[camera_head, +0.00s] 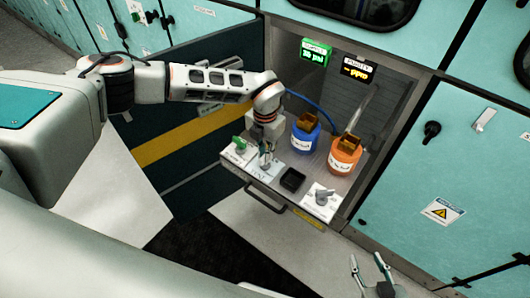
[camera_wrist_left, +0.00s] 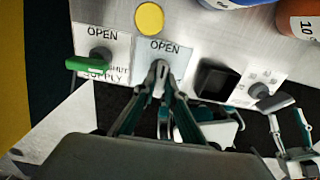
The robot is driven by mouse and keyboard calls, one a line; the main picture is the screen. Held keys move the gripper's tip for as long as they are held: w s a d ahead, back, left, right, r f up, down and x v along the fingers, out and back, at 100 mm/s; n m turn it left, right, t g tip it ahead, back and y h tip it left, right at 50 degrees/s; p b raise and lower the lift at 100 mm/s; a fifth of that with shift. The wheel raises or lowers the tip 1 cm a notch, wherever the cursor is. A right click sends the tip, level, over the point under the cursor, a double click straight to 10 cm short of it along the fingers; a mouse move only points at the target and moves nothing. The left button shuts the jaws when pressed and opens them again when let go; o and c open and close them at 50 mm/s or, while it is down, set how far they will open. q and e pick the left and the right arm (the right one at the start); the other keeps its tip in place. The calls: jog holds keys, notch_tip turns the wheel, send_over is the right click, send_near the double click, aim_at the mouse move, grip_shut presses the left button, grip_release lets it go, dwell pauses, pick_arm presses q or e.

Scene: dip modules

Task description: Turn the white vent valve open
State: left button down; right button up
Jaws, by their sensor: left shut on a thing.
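The white vent valve (camera_wrist_left: 160,72) sits on a white plate (camera_wrist_left: 172,58) marked OPEN, in the left wrist view. In the head view its plate (camera_head: 260,168) is on the pull-out shelf, and the valve itself is mostly hidden by my gripper. My left gripper (camera_wrist_left: 162,92) is shut on the vent valve's handle, with a finger on each side; it also shows in the head view (camera_head: 265,156). My right gripper (camera_head: 367,261) is open and empty, low in front of the cabinets, away from the shelf.
The green supply valve (camera_wrist_left: 88,65) is just left of the vent valve. A black square holder (camera_head: 292,180) and a grey knob (camera_head: 323,197) are to the right. Blue (camera_head: 304,136) and orange (camera_head: 344,158) bottles stand behind. A handle (camera_head: 264,200) juts from the shelf front.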

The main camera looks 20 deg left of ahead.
dwell(0.4)
pick_arm(q)
jog(key=c, duration=2.1)
grip_release()
notch_tip(320, 180, up, 12)
jog(key=shift+r, duration=0.1)
